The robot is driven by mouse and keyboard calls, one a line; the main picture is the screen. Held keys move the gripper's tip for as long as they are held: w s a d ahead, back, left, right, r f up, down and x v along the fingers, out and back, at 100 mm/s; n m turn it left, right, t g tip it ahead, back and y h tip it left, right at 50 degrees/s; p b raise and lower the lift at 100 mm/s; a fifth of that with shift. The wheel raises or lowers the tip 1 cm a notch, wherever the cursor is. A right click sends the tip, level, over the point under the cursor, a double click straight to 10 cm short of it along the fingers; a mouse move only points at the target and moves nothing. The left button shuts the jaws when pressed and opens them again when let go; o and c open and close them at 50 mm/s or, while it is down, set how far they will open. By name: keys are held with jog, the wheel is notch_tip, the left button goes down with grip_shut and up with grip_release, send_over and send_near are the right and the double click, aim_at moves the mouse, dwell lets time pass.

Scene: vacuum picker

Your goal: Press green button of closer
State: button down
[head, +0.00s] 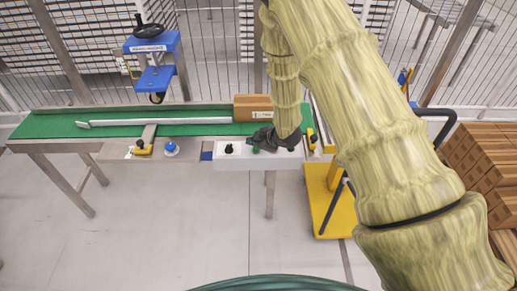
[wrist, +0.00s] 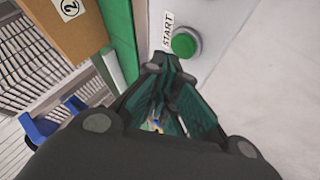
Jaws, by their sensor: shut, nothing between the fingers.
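The green button (wrist: 184,44) is round, in a grey collar on a white control panel, beside a "START" label (wrist: 168,29) in the wrist view. The white panel (head: 222,158) sits on the conveyor's front side in the head view. My gripper (wrist: 166,66) is shut and empty, its fingertips just below the button in the wrist picture; I cannot tell whether they touch the panel. In the head view my gripper (head: 262,138) is over the panel and my arm hides part of it.
A green conveyor (head: 55,127) runs left, with a cardboard box (head: 250,101) behind the panel. A black knob (head: 229,148) is left of my gripper. A blue button (head: 171,148), a blue machine (head: 155,62) and a yellow stand (head: 322,190) are nearby. The floor in front is clear.

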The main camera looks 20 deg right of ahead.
jog(key=shift+f, duration=0.1)
dwell(0.6)
jog(key=shift+w+f, duration=0.1)
jog(key=shift+f, duration=0.2)
